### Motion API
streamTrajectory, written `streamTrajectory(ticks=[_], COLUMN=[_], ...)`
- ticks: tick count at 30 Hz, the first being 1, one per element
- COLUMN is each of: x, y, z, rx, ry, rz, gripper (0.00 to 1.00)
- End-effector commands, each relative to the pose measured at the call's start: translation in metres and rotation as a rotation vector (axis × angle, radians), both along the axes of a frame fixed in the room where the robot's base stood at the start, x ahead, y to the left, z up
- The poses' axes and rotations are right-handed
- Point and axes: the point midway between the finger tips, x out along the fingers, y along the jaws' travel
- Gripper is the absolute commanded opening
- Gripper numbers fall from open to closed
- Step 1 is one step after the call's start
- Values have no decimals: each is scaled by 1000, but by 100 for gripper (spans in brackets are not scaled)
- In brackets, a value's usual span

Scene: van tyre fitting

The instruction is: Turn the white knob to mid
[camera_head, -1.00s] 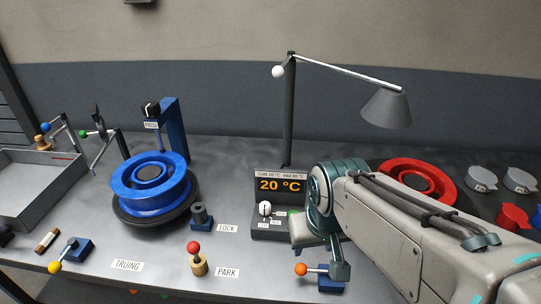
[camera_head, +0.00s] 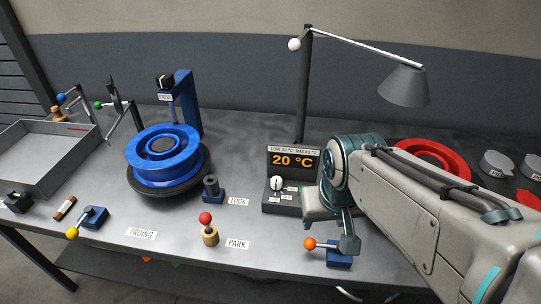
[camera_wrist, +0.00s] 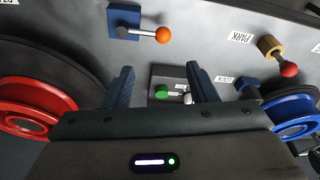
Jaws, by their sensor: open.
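The white knob (camera_head: 276,184) stands on a small dark box with a display reading 20 °C (camera_head: 293,160), at the middle of the bench. In the wrist view the white knob (camera_wrist: 187,98) shows near the inner side of the right-hand finger, partly hidden by my gripper body. My gripper (camera_wrist: 161,78) is open, with its two fingers apart and nothing held. The knob appears beyond the fingers; contact cannot be told. In the head view my arm stands just right of the box and hides much of the gripper. The knob's exact setting is too small to read.
An orange-ended lever (camera_head: 310,243) is close to my arm at the front. A lamp (camera_head: 403,87) overhangs behind. A red wheel (camera_head: 455,163) lies right, behind my arm.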

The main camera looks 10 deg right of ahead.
Motion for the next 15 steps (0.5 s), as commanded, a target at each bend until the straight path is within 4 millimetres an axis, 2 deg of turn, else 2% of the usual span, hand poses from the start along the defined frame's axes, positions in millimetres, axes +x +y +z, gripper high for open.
streamTrajectory(ticks=[5,15], x=[16,86], y=[3,27], z=[2,11], rx=[7,9], ry=[2,-9], rz=[-29,-201], gripper=[52,52])
